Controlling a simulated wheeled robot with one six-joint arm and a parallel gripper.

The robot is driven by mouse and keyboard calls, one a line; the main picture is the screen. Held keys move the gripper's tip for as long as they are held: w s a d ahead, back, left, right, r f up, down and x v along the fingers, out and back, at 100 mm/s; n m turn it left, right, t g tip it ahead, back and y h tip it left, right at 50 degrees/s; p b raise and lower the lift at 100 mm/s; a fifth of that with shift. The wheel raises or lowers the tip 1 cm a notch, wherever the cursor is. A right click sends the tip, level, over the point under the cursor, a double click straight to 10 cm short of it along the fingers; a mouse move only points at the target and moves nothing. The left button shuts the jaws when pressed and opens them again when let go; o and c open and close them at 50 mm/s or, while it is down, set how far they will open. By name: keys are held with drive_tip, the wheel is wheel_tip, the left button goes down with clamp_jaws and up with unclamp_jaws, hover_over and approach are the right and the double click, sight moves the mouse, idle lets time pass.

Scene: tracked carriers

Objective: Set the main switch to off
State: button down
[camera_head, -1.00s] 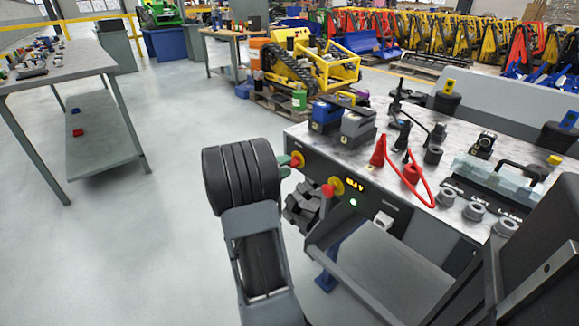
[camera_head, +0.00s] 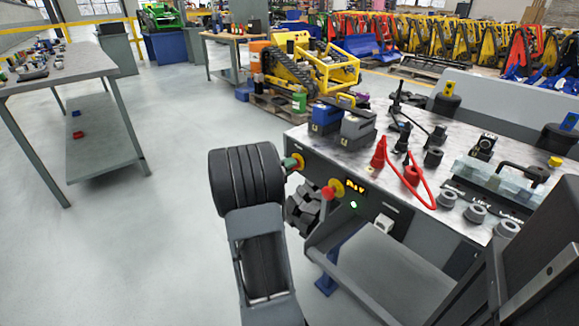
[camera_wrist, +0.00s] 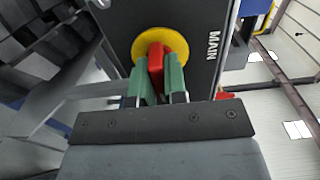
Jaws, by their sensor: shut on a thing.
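The main switch (camera_wrist: 156,55) is a red handle on a round yellow plate, with the word MAIN printed beside it on the dark panel. My gripper (camera_wrist: 160,82) has green fingers on both sides of the red handle and is shut on it. In the wrist view the handle lies roughly along the line of the lettering; its position marks cannot be read. In the head view the switch (camera_head: 299,161) is at the bench front's left end, partly hidden by my gripper (camera_head: 291,163).
A second red knob on a yellow plate (camera_head: 333,189) sits right of the switch, near a small lit display (camera_head: 356,187) and a green lamp (camera_head: 354,205). The bench top (camera_head: 345,155) holds battery-like boxes and red cables. Open floor lies to the left.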

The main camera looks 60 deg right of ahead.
drive_tip(key=shift+n, duration=0.3)
drive_tip(key=n+p, duration=0.2)
drive_tip(key=n, duration=0.1)
drive_tip(key=shift+r+p, duration=0.2)
drive_tip(key=shift+p, duration=0.2)
drive_tip(key=n+p, duration=0.4)
drive_tip(key=n, duration=0.1)
drive_tip(key=n+p, duration=0.3)
drive_tip(key=n, duration=0.1)
drive_tip(key=shift+n+p, duration=0.35)
drive_tip(key=shift+n, duration=0.05)
drive_tip(key=n+p, duration=0.3)
drive_tip(key=n, duration=0.1)
drive_tip(key=shift+f, duration=0.15)
drive_tip(key=shift+f+n, duration=0.1)
drive_tip(key=shift+n, duration=0.3)
drive_tip(key=c, duration=1.2)
unclamp_jaws()
drive_tip(key=shift+o, duration=0.2)
